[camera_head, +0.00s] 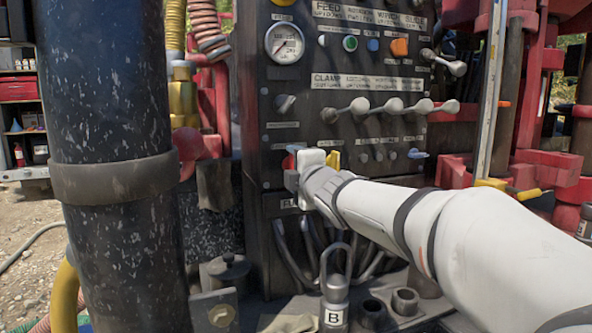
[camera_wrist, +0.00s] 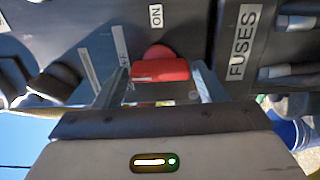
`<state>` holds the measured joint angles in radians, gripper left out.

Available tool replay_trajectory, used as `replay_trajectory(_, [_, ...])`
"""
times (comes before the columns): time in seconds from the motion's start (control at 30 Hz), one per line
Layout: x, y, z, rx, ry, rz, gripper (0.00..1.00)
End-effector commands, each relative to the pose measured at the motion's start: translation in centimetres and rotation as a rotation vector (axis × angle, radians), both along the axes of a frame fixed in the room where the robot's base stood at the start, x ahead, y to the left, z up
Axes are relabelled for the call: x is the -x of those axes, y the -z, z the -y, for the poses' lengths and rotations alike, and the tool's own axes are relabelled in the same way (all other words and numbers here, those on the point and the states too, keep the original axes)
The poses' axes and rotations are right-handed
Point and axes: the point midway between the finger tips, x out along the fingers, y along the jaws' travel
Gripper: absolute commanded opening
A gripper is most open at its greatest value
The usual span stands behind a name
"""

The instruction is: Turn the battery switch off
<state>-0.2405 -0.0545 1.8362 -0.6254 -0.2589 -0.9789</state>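The red battery switch (camera_wrist: 160,69) is a knob with a raised grip bar, seen in the wrist view. An "ON" label (camera_wrist: 156,16) lies above it and a partly hidden label (camera_wrist: 122,45) to its left. My gripper (camera_wrist: 160,76) has one finger on each side of the red bar. The fingers are apart, with a narrow gap showing at each side, so it is open around the bar. In the head view my gripper (camera_head: 293,168) is at the lower left of the black panel and covers most of the red switch (camera_head: 287,162).
The black control panel (camera_head: 300,100) carries a gauge (camera_head: 285,42), several levers (camera_head: 390,108) and a dark knob (camera_head: 284,103) above the switch. A yellow part (camera_head: 333,160) is just right of my gripper. A "FUSES" label (camera_wrist: 243,42) is right of the switch. A padlock-like weight marked B (camera_head: 334,300) stands below.

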Motion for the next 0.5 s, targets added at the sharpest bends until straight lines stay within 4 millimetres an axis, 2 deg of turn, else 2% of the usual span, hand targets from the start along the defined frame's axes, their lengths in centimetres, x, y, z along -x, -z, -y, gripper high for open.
replay_trajectory(0.13, [0.0, 0.0, 0.0, -0.001, 0.000, 0.000, 0.76])
replay_trajectory(0.37, [0.1, 0.0, 0.0, -0.001, 0.000, -0.002, 0.76])
replay_trajectory(0.5, [1.1, -0.1, 0.5, -0.002, 0.001, 0.000, 0.76])
